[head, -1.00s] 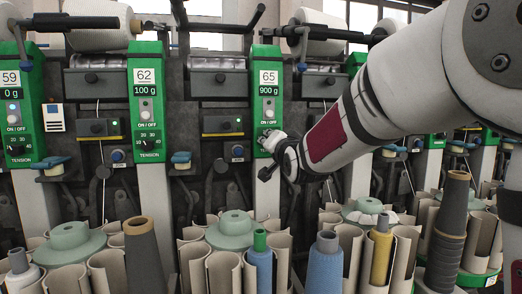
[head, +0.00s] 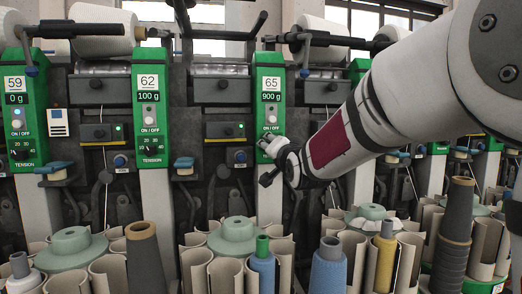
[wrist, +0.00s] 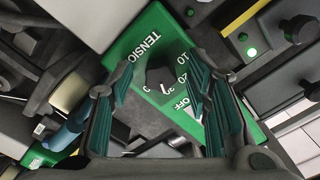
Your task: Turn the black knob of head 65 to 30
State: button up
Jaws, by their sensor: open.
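The green panel of head 65 (head: 269,92) stands mid-picture in the head view, its display reading 900 g. In the wrist view the panel (wrist: 150,40) lies slanted, with its TENSION lettering and dial numbers partly readable. The black knob (wrist: 158,74) sits between my two fingers, with a small white mark near its lower edge. I cannot tell for sure which number the mark meets. My gripper (wrist: 162,68) is open, one finger on either side of the knob, with no clear contact. In the head view my gripper (head: 269,147) covers the knob and dial.
The neighbouring head 62 panel (head: 149,100) stands to the left, with its own knob. Below, a green disc (head: 237,230), a blue yarn cone (head: 328,268) and several pale tube holders fill the front. A lit green button (wrist: 251,52) is beside the panel.

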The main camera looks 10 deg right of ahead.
jog(key=s, duration=1.2)
jog(key=shift+s, duration=0.1)
